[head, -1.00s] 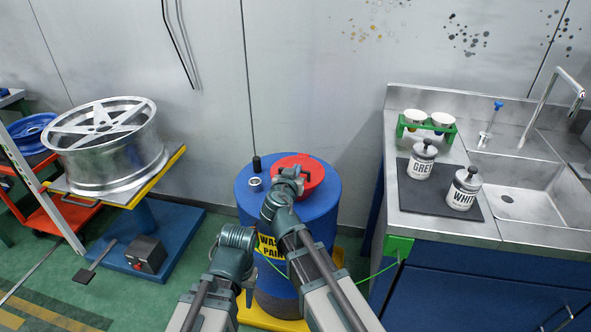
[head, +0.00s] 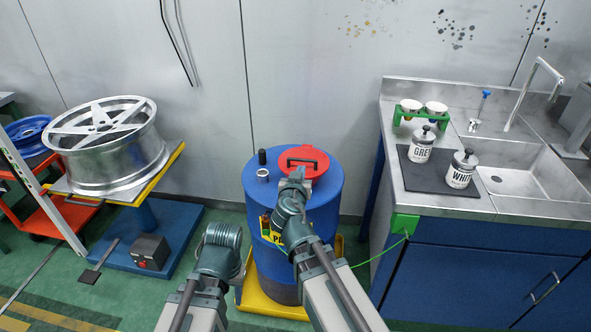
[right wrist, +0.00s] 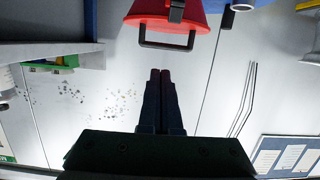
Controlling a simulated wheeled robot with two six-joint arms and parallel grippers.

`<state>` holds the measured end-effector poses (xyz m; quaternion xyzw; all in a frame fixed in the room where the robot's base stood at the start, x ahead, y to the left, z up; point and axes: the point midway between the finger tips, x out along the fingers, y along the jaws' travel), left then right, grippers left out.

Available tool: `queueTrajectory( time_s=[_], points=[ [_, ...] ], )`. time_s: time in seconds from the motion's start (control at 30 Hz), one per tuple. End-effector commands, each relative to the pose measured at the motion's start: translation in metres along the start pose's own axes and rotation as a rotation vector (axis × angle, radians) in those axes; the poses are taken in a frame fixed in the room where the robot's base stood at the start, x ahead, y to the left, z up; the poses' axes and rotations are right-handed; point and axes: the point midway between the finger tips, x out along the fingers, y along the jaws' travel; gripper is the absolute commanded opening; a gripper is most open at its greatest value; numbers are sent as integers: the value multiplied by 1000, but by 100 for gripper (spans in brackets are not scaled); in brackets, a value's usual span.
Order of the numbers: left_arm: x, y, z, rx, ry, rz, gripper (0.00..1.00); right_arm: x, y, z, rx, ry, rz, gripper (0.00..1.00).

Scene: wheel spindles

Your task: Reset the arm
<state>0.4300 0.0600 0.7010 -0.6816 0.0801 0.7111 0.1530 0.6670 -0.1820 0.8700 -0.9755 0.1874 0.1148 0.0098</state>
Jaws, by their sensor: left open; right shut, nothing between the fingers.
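My right arm reaches up the middle of the head view, its gripper (head: 297,174) in front of the red lid (head: 312,152) on the blue drum (head: 322,208). In the right wrist view its two fingers (right wrist: 160,72) are together with nothing between them. The lid's black handle (right wrist: 166,45) shows apart from the fingertips. My left arm is lower and further left, with its gripper end (head: 222,238) left of the drum; it is open, but its fingers are mostly hidden by the wrist.
A silver wheel (head: 112,150) lies on a yellow-edged stand (head: 160,180) at left. A green wire (head: 375,259) hangs between drum and counter.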

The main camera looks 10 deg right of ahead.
Motion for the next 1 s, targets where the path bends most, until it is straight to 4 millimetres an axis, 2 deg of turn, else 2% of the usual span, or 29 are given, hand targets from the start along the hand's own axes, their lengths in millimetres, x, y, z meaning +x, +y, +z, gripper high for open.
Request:
queueTrajectory(
  time_s=[0.3, 0.37, 0.47, 0.57, 0.6, 0.7, 0.8, 1.0],
  points=[
    [0, 0, 0, 0, 0, 0, 45, -1, 2, 3, -5, -13, 8, 0],
    [0, 0, 0, 0, 0, 0, 45, -4, 4, 12, -18, -50, 27, 0],
    [0, 0, 0, 0, 0, 0, 45, -16, 9, 45, -75, -198, 79, 0],
    [0, 0, 0, 0, 0, 0, 45, -45, 9, 98, -185, -452, 96, 0],
    [0, 0, 0, 0, 0, 0, 45, -61, 6, 120, -237, -561, 79, 0],
    [0, 0, 0, 0, 0, 0, 45, -100, -3, 161, -354, -793, 4, 0],
    [0, 0, 0, 0, 0, 0, 45, -138, -12, 189, -456, -976, -98, 0],
    [0, 0, 0, 0, 0, 0, 45, -212, -28, 222, -634, -1260, -357, 0]
  ],
)
